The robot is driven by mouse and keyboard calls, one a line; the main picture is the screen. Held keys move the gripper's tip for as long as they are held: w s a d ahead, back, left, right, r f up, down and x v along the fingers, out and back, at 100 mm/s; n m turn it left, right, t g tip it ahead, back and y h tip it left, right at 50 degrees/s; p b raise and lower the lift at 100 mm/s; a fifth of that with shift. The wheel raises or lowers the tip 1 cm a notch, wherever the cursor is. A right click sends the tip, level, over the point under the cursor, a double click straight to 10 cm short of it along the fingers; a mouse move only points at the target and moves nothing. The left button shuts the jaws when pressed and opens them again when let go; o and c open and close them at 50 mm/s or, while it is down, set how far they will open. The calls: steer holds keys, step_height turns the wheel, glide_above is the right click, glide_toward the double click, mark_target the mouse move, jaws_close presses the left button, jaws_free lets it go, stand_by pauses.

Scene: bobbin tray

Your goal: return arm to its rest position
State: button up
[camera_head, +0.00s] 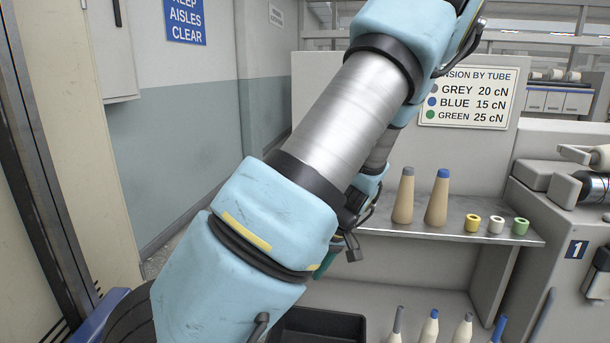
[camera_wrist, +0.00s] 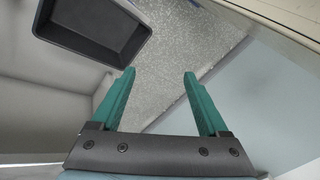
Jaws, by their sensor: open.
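My gripper (camera_wrist: 160,75) shows in the wrist view with two green fingers spread apart and nothing between them. It is open above the speckled grey floor, beside a dark tray (camera_wrist: 97,52) at the upper left of that view. In the head view my blue and silver arm crosses the middle of the picture and hides part of the shelf.
Two tan cones, one grey-tipped (camera_head: 403,197) and one blue-tipped (camera_head: 437,198), stand on a metal shelf (camera_head: 490,234) beside yellow, white and green rings. Several tipped bobbins stand below. A dark tray (camera_head: 318,324) lies behind my arm. A wall (camera_head: 165,150) is at left.

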steer(key=s+a+r+m+t+h, duration=0.1)
steer(key=s+a+r+m+h, duration=0.4)
steer(key=r, duration=0.6)
steer(key=s+a+m, duration=0.1)
steer(key=s+a, duration=0.1)
steer(key=s, duration=0.1)
